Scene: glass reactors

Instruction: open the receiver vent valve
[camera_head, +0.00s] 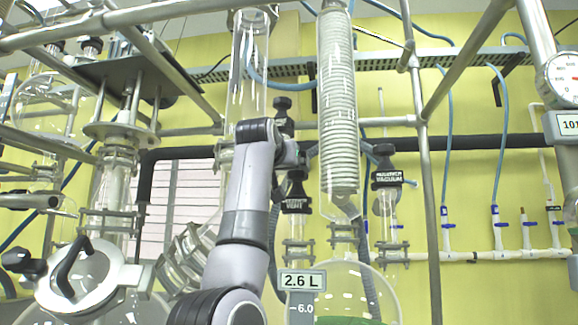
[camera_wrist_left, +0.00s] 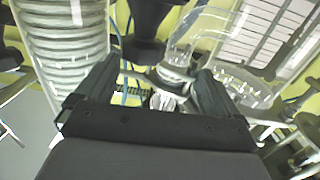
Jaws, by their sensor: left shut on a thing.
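The receiver vent valve (camera_head: 295,190) is a black valve with a white VENT label, standing upright on a glass neck left of the coil condenser. My left arm rises from the bottom of the head view. Its gripper (camera_head: 297,154) is at the top of this valve and shut on its black handle. The arm's wrist covers part of the handle, so its turn angle is hard to tell. In the left wrist view the black valve (camera_wrist_left: 148,22) comes down from the top edge towards the space between the two fingers (camera_wrist_left: 150,90). My right gripper is not in view.
The coil condenser (camera_head: 338,110) stands close to the right of my gripper. A similar black valve (camera_head: 387,179) with a label stands farther right. A glass tube (camera_head: 247,65) is at the left. The receiver flask (camera_head: 350,292) with a 2.6 L sign is below.

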